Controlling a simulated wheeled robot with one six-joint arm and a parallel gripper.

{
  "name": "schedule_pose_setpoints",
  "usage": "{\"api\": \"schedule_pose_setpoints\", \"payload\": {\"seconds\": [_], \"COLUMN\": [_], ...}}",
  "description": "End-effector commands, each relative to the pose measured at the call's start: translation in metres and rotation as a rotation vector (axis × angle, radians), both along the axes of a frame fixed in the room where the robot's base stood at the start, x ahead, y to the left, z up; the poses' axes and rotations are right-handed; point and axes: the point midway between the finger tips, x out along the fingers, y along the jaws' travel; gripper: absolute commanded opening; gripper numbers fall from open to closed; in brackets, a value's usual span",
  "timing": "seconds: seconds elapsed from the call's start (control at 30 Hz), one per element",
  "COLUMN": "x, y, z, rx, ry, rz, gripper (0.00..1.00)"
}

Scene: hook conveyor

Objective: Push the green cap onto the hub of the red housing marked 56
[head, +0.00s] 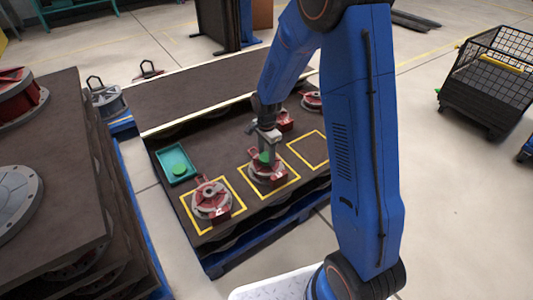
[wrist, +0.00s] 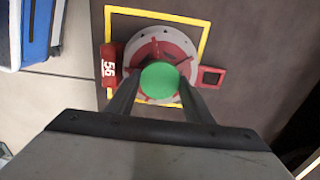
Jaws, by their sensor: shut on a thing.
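The red housing marked 56 (wrist: 177,45) lies inside a yellow square in the wrist view, its label on the left tab. In the head view this housing (head: 267,177) is in the middle yellow square. The green cap (wrist: 159,80) is between the fingers of my gripper (wrist: 158,92), over the middle of the housing, and hides the hub. It also shows in the head view (head: 264,158). My gripper (head: 266,150) is shut on the cap. I cannot tell whether the cap touches the hub.
A teal tray (head: 160,168) at the left of the board holds another green cap (head: 179,171). A second red housing (head: 212,201) sits in the left yellow square. The right yellow square (head: 291,147) is empty. More housings stand behind my gripper.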

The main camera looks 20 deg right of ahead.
Motion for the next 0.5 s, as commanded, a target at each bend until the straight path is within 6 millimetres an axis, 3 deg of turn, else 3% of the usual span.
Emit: {"api": "schedule_pose_setpoints", "payload": {"seconds": [0.23,0.27,0.33,0.5], "x": [0.0000,0.0000,0.0000,0.0001], "y": [0.0000,0.0000,0.0000,0.0000], "z": [-0.0002,-0.0002,-0.0002,-0.0001], "rx": [0.000,0.000,0.000,0.000], "ry": [0.000,0.000,0.000,0.000], "rz": [0.000,0.000,0.000,0.000], "gripper": [0.26,0.49,0.66,0.69]}}
